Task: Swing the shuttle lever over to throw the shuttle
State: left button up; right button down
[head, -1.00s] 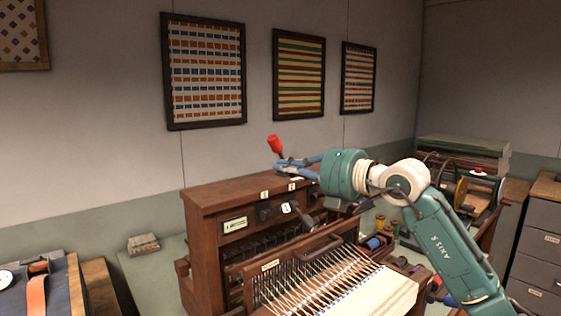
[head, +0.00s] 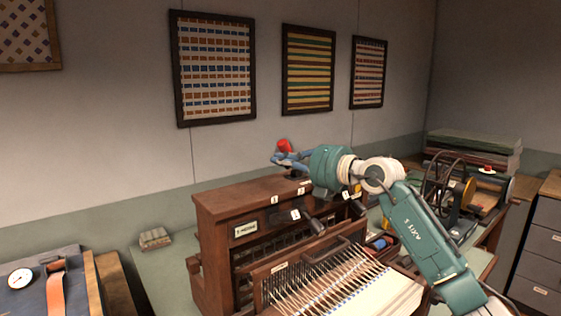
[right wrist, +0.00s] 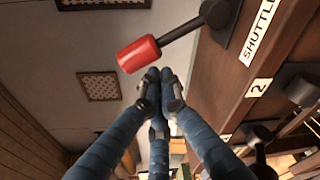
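The shuttle lever has a red knob (right wrist: 138,54) on a black arm (right wrist: 215,14), beside a label reading SHUTTLE (right wrist: 262,30) on the loom. In the head view the red knob (head: 284,145) stands above the loom's top left of my right wrist, partly covered by the fingers. My right gripper (head: 280,160) has blue fingers. In the right wrist view its fingertips (right wrist: 160,75) are drawn together with nothing between them, just below the knob. I cannot tell whether they touch it. My left gripper is not in view.
The wooden loom (head: 222,207) has numbered labels and other dark levers (head: 316,226) close to my right arm. A wheel device (head: 447,180) stands at right. The wall behind carries framed weavings (head: 213,68).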

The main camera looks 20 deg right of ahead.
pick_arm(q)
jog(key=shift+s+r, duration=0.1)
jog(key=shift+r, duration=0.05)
pick_arm(e)
jog(key=shift+d+r, duration=0.1)
jog(key=shift+r, duration=0.05)
jog(key=shift+d+r, duration=0.1)
pick_arm(q)
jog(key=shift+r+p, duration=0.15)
jog(key=shift+p, duration=0.15)
pick_arm(e)
jog(key=shift+m, duration=0.3)
